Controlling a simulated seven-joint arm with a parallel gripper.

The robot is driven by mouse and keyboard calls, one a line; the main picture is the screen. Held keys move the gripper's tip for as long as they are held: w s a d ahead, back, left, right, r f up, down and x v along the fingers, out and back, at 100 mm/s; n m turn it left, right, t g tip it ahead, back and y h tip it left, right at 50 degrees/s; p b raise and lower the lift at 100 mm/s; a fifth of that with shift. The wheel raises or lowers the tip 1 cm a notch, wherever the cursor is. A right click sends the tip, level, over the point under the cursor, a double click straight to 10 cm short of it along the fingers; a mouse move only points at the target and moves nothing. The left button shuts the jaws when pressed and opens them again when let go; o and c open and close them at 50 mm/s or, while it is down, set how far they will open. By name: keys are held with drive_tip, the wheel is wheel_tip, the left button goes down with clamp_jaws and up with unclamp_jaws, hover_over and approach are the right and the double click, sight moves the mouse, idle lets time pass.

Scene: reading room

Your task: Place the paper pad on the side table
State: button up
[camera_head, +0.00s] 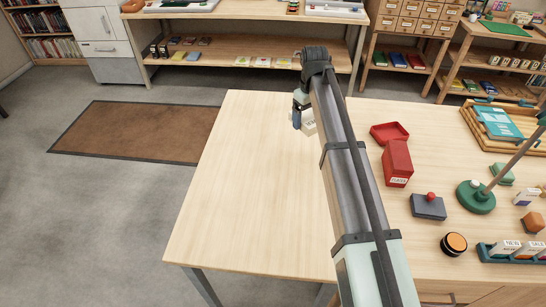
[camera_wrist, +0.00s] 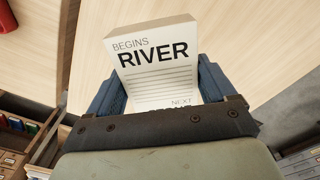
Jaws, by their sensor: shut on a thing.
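A white paper pad (camera_wrist: 158,62) printed "BEGINS RIVER" with ruled lines is in my gripper (camera_wrist: 155,95). Blue fingers press on its left and right sides, and its lower part is hidden by the gripper body. In the head view my gripper (camera_head: 297,113) is small, with a pale bit of the pad (camera_head: 309,123) showing beside it. It appears over the far part of a light wood table (camera_head: 240,190); its height is hard to judge. I cannot tell which surface is the side table.
The wood table's left part is bare. To the right stand a red box (camera_head: 397,163), a grey block with a red knob (camera_head: 428,207), a round black and orange item (camera_head: 454,244), a green lamp (camera_head: 476,197) and a wooden tray (camera_head: 470,118). A wooden bench (camera_head: 250,48) stands behind.

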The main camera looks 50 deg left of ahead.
drive_tip(key=s+a+n, duration=0.1)
drive_tip(key=s+n, duration=0.1)
drive_tip(key=s, duration=1)
approach(276, 175)
drive_tip(key=shift+m, duration=0.5)
drive_tip(key=shift+w+f, duration=0.15)
drive_tip(key=shift+f, duration=3.05)
drive_tip(key=shift+f, duration=0.1)
drive_tip(key=o, duration=0.9)
drive_tip(key=shift+o, duration=0.2)
wheel_tip(276, 175, up, 12)
